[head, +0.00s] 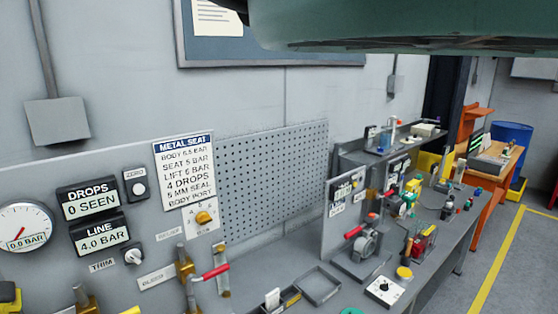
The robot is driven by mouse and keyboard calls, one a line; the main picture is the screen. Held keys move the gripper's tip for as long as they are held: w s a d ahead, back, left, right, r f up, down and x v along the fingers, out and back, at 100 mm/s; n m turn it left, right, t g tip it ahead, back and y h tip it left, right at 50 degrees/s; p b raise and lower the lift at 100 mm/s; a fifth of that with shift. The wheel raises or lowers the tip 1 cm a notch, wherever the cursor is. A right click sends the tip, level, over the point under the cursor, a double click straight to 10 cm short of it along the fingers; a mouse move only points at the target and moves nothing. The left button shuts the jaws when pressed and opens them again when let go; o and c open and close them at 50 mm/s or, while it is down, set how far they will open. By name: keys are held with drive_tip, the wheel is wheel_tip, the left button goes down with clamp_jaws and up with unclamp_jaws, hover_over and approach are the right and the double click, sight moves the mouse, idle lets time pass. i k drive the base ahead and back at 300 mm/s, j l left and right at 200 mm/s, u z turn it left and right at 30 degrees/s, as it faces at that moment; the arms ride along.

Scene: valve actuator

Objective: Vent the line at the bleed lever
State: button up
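A small plate that seems to read BLEED (157,277) is on the sloping grey panel at the lower left. Right of it are a brass fitting (184,266) and a lever with a red handle (214,272); I cannot tell for certain which of these the plate names. The red handle points right and slightly up. The LINE display (101,236) reads 4.0 BAR. The round gauge (25,228) reads 0.0 BAR. The DROPS display (88,201) reads 0 SEEN. My gripper is not in view.
A METAL SEAT card (184,169) and a yellow knob (204,217) are above the lever. An empty grey tray (317,286) lies right of it. A vise-like fixture with a red handle (362,241) stands farther right. The floor (520,262) at right is clear.

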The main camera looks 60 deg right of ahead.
sight(191, 278)
drive_tip(key=l+u, duration=0.25)
drive_tip(key=l, duration=0.5)
drive_tip(key=k+l+u, duration=0.1)
drive_tip(key=l+u, duration=0.15)
drive_tip(key=l, duration=0.5)
